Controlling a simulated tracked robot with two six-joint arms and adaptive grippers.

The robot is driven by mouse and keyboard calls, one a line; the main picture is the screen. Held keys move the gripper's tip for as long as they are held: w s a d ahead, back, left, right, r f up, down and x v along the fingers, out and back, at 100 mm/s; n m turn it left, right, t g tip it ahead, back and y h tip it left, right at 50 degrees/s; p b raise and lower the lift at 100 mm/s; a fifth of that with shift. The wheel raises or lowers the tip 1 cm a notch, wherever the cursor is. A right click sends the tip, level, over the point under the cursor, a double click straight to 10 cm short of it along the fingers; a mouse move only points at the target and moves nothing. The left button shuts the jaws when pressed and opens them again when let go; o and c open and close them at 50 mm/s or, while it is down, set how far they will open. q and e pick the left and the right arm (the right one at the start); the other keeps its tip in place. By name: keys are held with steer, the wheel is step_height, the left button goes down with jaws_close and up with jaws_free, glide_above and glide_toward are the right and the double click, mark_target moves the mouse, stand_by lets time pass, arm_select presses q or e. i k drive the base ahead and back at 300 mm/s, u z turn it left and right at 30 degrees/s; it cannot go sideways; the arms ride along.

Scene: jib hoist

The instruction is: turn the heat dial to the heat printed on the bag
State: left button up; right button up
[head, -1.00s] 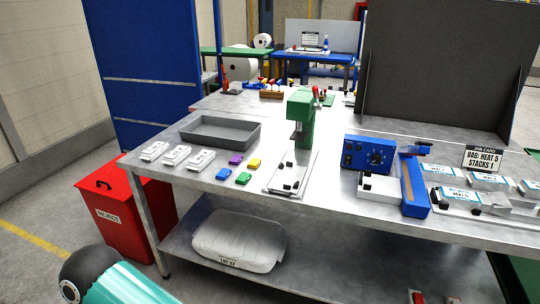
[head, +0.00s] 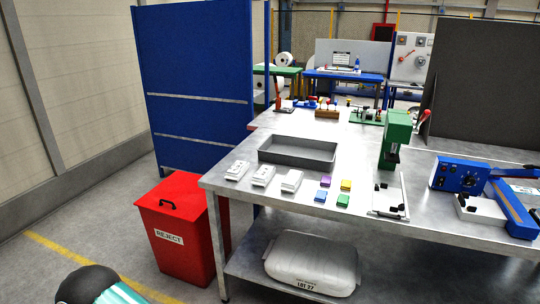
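The heat dial (head: 468,181) is a round dark knob on the front of the blue sealer box (head: 447,174) at the right of the steel table. Its setting is too small to read. The sealer's blue arm (head: 512,208) runs forward beside a white block (head: 480,209). Neither gripper shows. Only a rounded black and teal part of my arm (head: 95,287) is in the bottom left corner, far from the dial.
The steel table (head: 290,213) holds a grey tray (head: 298,154), white packs (head: 264,175), coloured blocks (head: 323,190) and a green press (head: 396,135). A red reject bin (head: 180,220) stands left. A white sack (head: 310,262) lies on the lower shelf. Floor at left is clear.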

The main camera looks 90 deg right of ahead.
mark_target(470, 180)
steer(key=u, duration=0.7)
steer(key=i, duration=0.2)
steer(key=z, duration=2.7)
steer(key=i, duration=0.25)
steer(key=z, duration=2.15)
steer(key=k, duration=0.6)
steer(key=z, duration=0.4)
steer(key=i, duration=1.65)
steer(key=u, duration=0.4)
